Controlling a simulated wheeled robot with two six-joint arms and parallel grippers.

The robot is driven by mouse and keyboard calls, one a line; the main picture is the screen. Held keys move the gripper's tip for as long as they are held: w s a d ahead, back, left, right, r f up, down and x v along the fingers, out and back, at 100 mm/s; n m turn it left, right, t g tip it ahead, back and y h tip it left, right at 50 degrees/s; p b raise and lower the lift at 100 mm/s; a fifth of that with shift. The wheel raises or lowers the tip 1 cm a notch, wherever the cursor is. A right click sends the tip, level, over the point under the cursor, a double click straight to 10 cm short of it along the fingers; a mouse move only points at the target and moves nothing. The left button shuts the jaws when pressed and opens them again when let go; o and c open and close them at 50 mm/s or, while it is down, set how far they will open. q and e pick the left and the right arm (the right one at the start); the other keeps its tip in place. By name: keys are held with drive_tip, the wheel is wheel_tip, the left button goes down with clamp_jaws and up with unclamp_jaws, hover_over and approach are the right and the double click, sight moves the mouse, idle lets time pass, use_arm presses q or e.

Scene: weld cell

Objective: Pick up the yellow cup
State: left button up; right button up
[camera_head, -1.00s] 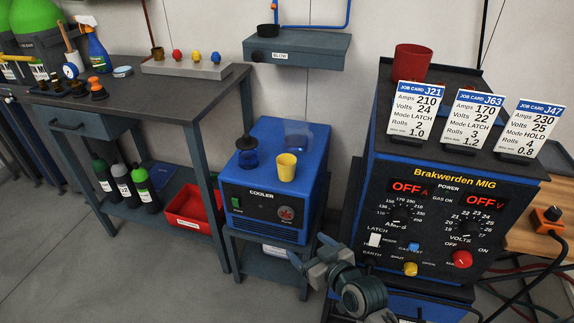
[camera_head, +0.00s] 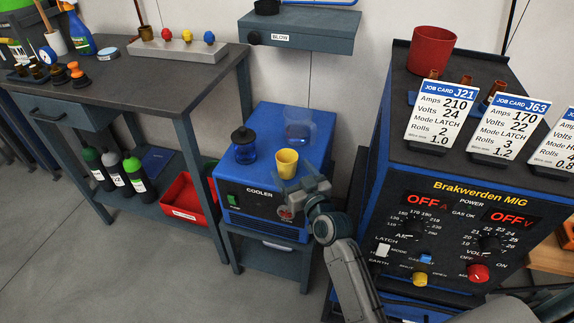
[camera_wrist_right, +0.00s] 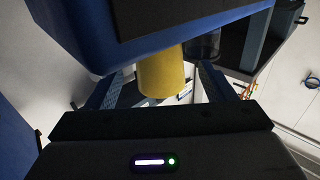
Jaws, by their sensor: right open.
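The yellow cup (camera_head: 287,163) stands upright near the front edge of the top of the blue cooler (camera_head: 262,190). My right gripper (camera_head: 298,184) is open, in front of the cooler's upper front edge, just below and right of the cup in the head view. In the right wrist view the yellow cup (camera_wrist_right: 163,72) shows between the two spread fingers of the right gripper (camera_wrist_right: 163,80), with gaps on both sides. I cannot tell whether the cup is inside the jaws or beyond them. My left gripper is not in view.
A dark blue lidded jar (camera_head: 244,147) and a clear container (camera_head: 299,126) stand on the cooler near the cup. The welding machine (camera_head: 450,205) with job cards and a red cup (camera_head: 431,50) rises at right. A workbench (camera_head: 130,85) stands at left.

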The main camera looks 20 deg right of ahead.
sight(292, 169)
drive_tip(key=w, duration=0.4)
drive_tip(key=shift+w+a, duration=0.1)
drive_tip(key=shift+a, duration=0.2)
drive_tip(key=c, duration=1)
drive_tip(key=shift+c, duration=0.2)
drive_tip(key=shift+r, duration=0.1)
